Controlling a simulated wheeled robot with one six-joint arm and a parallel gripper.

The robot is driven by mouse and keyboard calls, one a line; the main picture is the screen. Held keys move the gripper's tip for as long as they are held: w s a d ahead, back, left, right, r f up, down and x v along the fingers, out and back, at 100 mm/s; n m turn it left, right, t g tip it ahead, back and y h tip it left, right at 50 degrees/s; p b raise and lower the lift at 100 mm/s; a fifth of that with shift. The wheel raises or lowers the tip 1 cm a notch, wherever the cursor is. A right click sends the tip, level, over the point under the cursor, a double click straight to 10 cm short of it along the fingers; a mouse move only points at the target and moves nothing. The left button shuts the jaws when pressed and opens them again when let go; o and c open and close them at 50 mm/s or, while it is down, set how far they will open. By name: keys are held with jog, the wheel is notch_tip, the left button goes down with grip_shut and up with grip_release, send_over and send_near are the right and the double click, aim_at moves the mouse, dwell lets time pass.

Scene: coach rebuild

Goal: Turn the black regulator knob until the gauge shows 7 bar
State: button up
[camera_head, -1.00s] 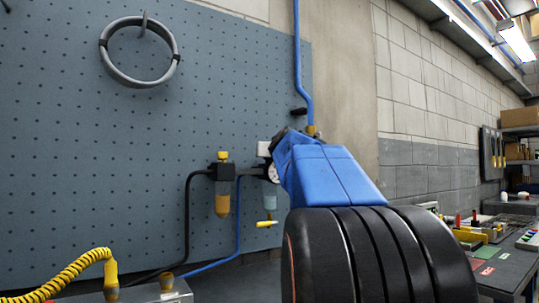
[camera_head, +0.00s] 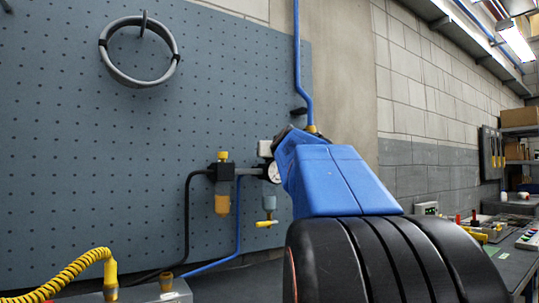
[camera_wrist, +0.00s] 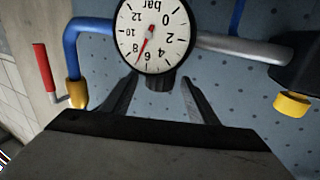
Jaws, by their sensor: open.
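The pressure gauge (camera_wrist: 152,30) has a white dial and shows upside down in the wrist view. Its red needle points between 6 and 8, near 7 bar. The black regulator knob (camera_wrist: 157,83) sits just beyond the gauge's rim. My gripper (camera_wrist: 159,92) is open, with one finger on either side of the knob and visible gaps between. In the head view the gauge (camera_head: 273,173) shows partly beside my blue wrist, which hides the knob and the fingers.
A yellow-capped filter bowl (camera_head: 222,200) hangs left of the gauge on the pegboard (camera_head: 90,190). A blue pipe (camera_head: 298,60) comes down from above. A red-handled valve (camera_wrist: 43,66) shows in the wrist view. A yellow coiled hose (camera_head: 75,268) is at lower left.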

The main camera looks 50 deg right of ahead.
jog(key=v, duration=1.4)
jog(key=shift+s+a, duration=0.15)
jog(key=shift+s, duration=0.15)
jog(key=shift+s+a, duration=0.1)
